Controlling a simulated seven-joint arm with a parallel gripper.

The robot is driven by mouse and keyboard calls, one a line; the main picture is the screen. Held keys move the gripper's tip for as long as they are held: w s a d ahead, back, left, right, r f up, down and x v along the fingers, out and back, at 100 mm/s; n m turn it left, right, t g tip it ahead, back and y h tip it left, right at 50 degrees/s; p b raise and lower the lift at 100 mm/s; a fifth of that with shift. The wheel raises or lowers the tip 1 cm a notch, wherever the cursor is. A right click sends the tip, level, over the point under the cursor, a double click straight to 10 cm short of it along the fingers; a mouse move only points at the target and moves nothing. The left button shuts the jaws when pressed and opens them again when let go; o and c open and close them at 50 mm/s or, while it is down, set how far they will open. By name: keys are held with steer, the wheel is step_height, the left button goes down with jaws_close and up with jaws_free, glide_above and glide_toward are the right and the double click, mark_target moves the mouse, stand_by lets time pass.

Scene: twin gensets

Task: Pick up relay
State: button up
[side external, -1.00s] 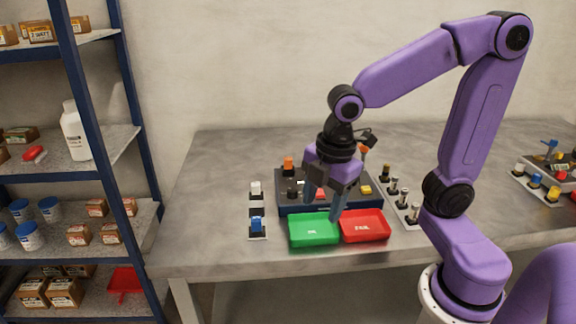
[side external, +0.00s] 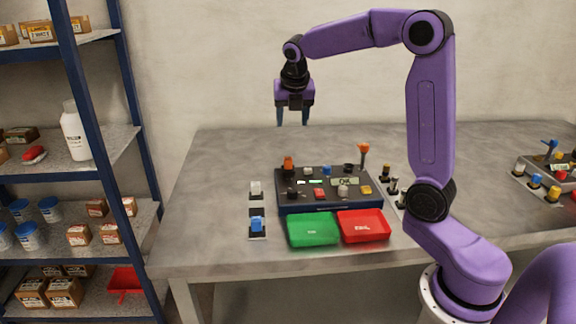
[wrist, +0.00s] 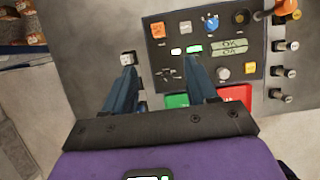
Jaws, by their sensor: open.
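No part is clearly marked as the relay, so I cannot tell for sure which one it is. A small white block (side external: 256,188) and a blue block (side external: 257,224) sit on pale plates left of the dark control panel (side external: 325,210). The white block also shows in the wrist view (wrist: 127,58), just beyond the left fingertip in the picture. My gripper (side external: 293,122) is open and empty, high above the back of the table. In the wrist view its two fingers (wrist: 160,72) are spread, with part of the panel between and beyond them.
The panel carries buttons, knobs, a lit display (side external: 345,182) and an orange-topped lever (side external: 363,150). A green tray (side external: 314,243) and a red tray (side external: 362,238) stand in front. Several pegs (wrist: 278,70) line its right side. Blue-framed shelves (side external: 85,130) stand left. The table's back left is clear.

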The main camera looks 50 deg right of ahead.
glide_above(288, 159)
steer(key=s+a, duration=0.2)
step_height(288, 159, down, 10)
steer(key=shift+x, duration=3.3)
steer(key=shift+d, duration=0.1)
